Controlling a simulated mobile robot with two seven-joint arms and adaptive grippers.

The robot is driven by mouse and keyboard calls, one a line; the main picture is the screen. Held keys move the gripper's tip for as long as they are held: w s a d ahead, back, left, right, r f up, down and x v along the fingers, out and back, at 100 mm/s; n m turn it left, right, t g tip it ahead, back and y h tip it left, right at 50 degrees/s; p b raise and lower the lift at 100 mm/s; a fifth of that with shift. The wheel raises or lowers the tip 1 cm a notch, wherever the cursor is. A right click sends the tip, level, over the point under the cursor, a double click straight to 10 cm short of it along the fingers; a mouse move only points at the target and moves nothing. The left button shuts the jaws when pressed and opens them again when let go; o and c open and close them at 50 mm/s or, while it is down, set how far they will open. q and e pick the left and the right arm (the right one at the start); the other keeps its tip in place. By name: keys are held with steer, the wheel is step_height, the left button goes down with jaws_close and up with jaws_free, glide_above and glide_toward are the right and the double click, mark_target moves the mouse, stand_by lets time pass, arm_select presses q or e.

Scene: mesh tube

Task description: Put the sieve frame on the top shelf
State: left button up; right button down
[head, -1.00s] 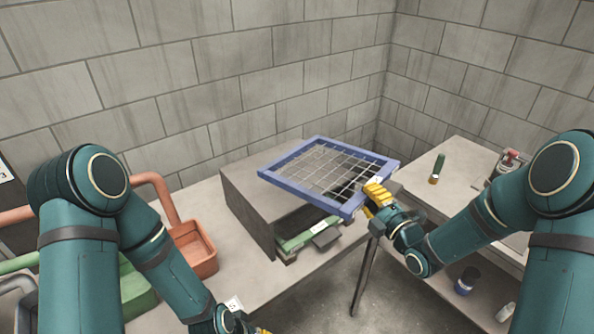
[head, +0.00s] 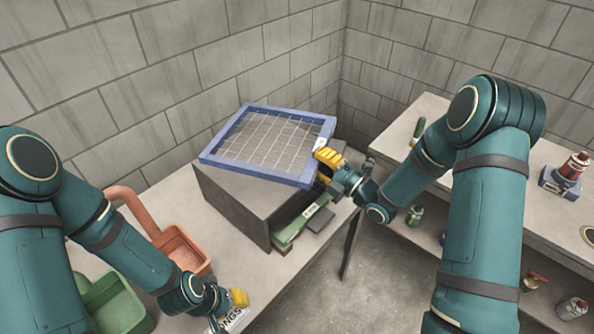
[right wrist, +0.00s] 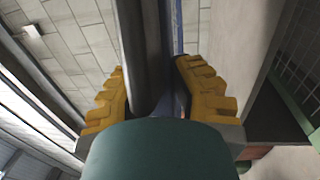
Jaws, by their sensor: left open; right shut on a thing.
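The sieve frame (head: 257,173) is a blue square rim with a wire mesh. In the head view it is above the top of the grey shelf unit (head: 228,205), covering most of that top. Whether it touches the top or hovers cannot be told. My right gripper (head: 326,163) is shut on its right-hand edge. In the right wrist view the yellow fingers (right wrist: 154,88) sit either side of a dark bar, with a blue strip of the frame (right wrist: 178,28) beyond. My left gripper (head: 240,298) is open and empty, low at the front of the bench.
Green and grey items (head: 303,224) lie in the shelf unit's lower opening. An orange bin (head: 183,247) and a green bin (head: 113,300) stand left on the bench. A right-hand bench (head: 480,150) carries a red-topped bottle (head: 573,166). Block walls close off the back.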

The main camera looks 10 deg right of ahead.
step_height(320, 180, down, 8)
steer(key=shift+b, duration=0.4)
steer(key=c, duration=0.9)
jaws_free()
steer(key=shift+f, duration=0.1)
steer(key=shift+o, duration=0.2)
